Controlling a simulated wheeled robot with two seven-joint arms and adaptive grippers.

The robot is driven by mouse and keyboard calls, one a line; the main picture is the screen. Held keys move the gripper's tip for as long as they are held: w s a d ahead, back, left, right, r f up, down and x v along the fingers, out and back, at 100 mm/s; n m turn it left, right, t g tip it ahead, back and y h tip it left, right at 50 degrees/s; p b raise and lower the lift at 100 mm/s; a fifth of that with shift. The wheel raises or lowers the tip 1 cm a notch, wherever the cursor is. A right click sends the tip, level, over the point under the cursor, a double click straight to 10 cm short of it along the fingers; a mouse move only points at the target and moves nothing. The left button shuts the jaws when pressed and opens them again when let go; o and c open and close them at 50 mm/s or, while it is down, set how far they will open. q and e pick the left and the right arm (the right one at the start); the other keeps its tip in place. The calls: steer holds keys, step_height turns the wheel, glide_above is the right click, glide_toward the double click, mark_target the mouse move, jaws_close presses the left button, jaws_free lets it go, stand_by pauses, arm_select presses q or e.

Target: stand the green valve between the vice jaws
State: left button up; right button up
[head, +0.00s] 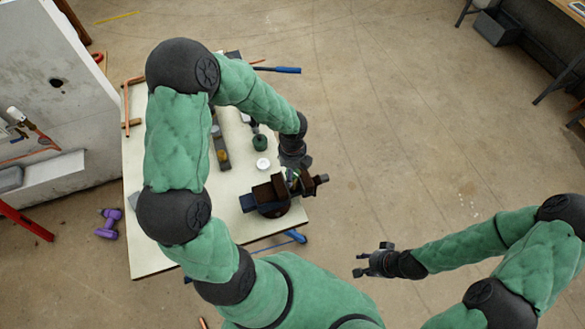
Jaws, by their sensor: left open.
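The vice (268,198), dark blue with brown jaws, stands near the right front corner of the white table. A small green piece (291,175), which looks like the green valve, shows at the jaws just under my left gripper. It is mostly hidden, so I cannot tell whether it stands upright or touches the jaws. My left gripper (295,163) is open, pointing down over the far side of the vice. My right gripper (369,262) is open and empty over bare floor, to the right of the table.
On the table (152,250), a dark green round object (260,142) and a white round piece (263,164) stand behind the vice. A blue-handled tool (285,70) overhangs the far edge. Purple dumbbell-like object (108,223) lies on the floor left.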

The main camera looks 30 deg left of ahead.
arm_select(q)
step_height(320, 180, up, 12)
stand_by(0.5)
